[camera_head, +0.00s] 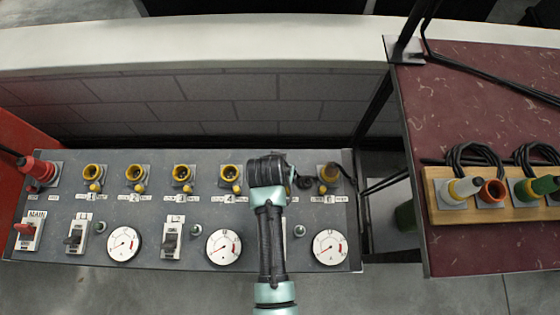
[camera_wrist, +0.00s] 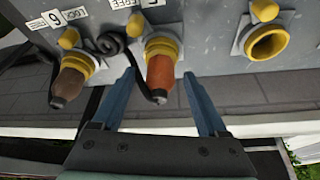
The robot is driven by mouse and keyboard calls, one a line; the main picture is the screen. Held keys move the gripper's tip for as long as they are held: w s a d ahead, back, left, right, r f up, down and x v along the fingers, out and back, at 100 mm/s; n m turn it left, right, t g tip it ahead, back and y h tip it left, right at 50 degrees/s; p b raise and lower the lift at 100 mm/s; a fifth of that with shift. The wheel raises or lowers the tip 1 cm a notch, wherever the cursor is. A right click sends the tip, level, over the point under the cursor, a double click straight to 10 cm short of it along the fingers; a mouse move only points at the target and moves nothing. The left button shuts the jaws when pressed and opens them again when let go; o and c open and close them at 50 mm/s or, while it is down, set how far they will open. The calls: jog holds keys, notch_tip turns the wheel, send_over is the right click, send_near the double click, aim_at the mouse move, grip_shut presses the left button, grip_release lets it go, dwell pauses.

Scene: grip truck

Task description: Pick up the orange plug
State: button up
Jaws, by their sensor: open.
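The orange plug (camera_wrist: 161,76) sits in a yellow-rimmed socket (camera_wrist: 163,46) of the grey panel, with a black cable by its tip. In the wrist view my gripper (camera_wrist: 160,82) is open, one blue finger on each side of the plug, with gaps visible. I cannot tell how deep the fingers reach along it. In the head view my gripper (camera_head: 268,170) is over the panel's upper row of sockets, and my arm hides the orange plug there.
A brown plug (camera_wrist: 68,82) stands in the neighbouring socket, with an empty yellow socket (camera_wrist: 267,43) on the other side. The panel (camera_head: 140,210) carries switches, dials and a red plug (camera_head: 38,168). On the right, a maroon table (camera_head: 470,120) bears a wooden board (camera_head: 440,212) with cabled connectors.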

jog(key=shift+w+f, duration=0.15)
jog(key=shift+f, duration=0.3)
grip_shut()
jog(key=shift+r, duration=0.1)
